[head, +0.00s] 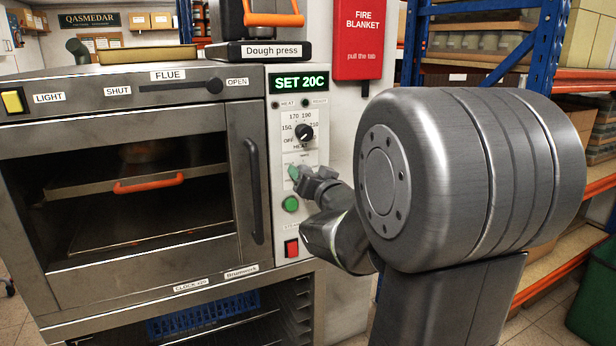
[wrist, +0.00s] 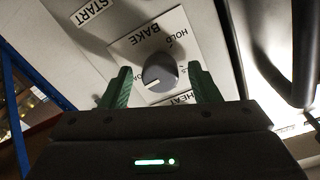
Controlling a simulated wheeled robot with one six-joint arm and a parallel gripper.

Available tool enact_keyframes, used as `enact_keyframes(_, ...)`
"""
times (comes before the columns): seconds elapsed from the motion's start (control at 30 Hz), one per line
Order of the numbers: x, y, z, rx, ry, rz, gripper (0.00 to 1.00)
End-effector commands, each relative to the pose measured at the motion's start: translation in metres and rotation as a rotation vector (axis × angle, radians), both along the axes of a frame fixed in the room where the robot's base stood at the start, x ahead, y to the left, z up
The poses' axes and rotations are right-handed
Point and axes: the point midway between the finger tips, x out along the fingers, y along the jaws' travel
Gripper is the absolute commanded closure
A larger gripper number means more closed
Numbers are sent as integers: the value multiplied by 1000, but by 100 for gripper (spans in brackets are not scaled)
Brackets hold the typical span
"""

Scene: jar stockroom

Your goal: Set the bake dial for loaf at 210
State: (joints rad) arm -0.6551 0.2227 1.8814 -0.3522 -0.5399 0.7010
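The bake dial (wrist: 160,72) is a dark round knob with a white pointer mark, on a pale plate marked BAKE. In the wrist view its mark points to the lower left, at a label partly hidden by a finger; HOLD is on another side. My gripper (head: 296,177) is at the oven's control panel and hides the bake dial in the head view. Its green fingers are open, one on each side of the dial, with gaps showing. The heat dial (head: 304,132) sits above, with OFF and 150 to 210 around it. The display (head: 300,83) reads SET 20C.
Below my gripper are a green button (head: 290,204) and a red switch (head: 291,248). The oven door handle (head: 253,190) stands out just left of the panel. A flue slider (head: 214,86) is at the oven's top. A red fire blanket box (head: 358,40) hangs at right.

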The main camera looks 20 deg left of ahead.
Motion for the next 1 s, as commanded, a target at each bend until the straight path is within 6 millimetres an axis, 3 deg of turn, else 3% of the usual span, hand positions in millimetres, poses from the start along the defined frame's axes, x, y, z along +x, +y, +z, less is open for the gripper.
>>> enact_keyframes(0.27,-8,-9,2,2,-3,0,44)
enact_keyframes(0.7,-64,-72,3,0,-3,-2,44)
enact_keyframes(1.0,-90,-99,3,-1,0,-1,44)
